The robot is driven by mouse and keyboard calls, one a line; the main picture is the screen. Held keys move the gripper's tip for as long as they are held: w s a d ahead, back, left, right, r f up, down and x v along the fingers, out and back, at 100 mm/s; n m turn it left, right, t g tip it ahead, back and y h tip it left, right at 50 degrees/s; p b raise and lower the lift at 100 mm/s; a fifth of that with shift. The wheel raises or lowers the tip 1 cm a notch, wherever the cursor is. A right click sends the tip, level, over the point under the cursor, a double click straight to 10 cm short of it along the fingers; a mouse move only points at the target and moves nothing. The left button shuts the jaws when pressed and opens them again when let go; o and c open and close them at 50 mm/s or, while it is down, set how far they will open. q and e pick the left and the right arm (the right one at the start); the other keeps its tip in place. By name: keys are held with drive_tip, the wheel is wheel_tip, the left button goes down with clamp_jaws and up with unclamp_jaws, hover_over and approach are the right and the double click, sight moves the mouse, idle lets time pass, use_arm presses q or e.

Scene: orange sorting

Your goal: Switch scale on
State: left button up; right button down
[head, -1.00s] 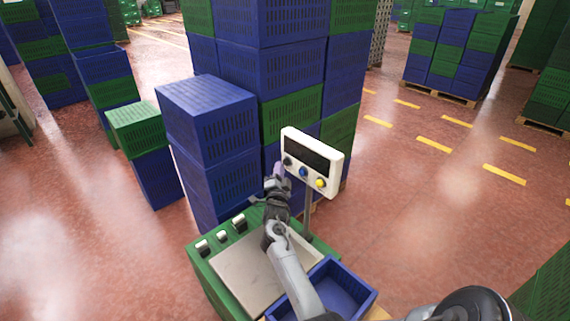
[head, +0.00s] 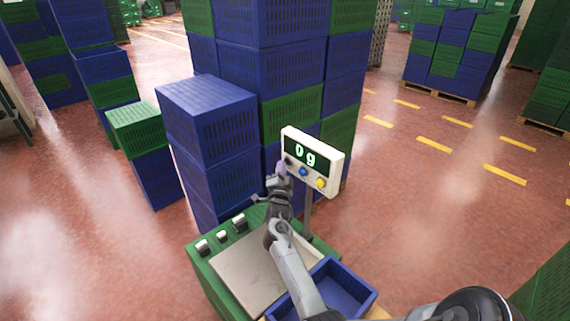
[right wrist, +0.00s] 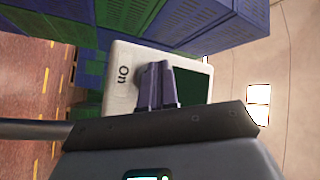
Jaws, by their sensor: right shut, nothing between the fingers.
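The scale's white display head (head: 330,170) stands on a post behind the weighing plate (head: 240,272). Its screen (head: 306,155) is lit and reads "0 g" in green. A blue knob (head: 303,172) and a yellow knob (head: 320,183) show on its front. My right gripper (head: 281,169) is shut and empty, its tips at the display's left end. My left gripper is not in view.
An empty blue crate (head: 347,286) is right of the weighing plate, under my right forearm. Tall stacks of blue and green crates (head: 290,75) stand close behind the display. Open red floor lies to the right.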

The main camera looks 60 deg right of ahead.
drive_tip(key=shift+d, duration=0.15)
idle(0.4)
drive_tip(key=shift+w+a, duration=0.25)
drive_tip(key=shift+a, duration=0.7)
drive_tip(key=shift+a, duration=0.1)
drive_tip(key=a, duration=0.1)
drive_tip(key=w+a, duration=0.1)
drive_tip(key=a, duration=0.1)
drive_tip(key=a+p, duration=0.1)
drive_tip(key=shift+w+a, duration=0.3)
idle(0.4)
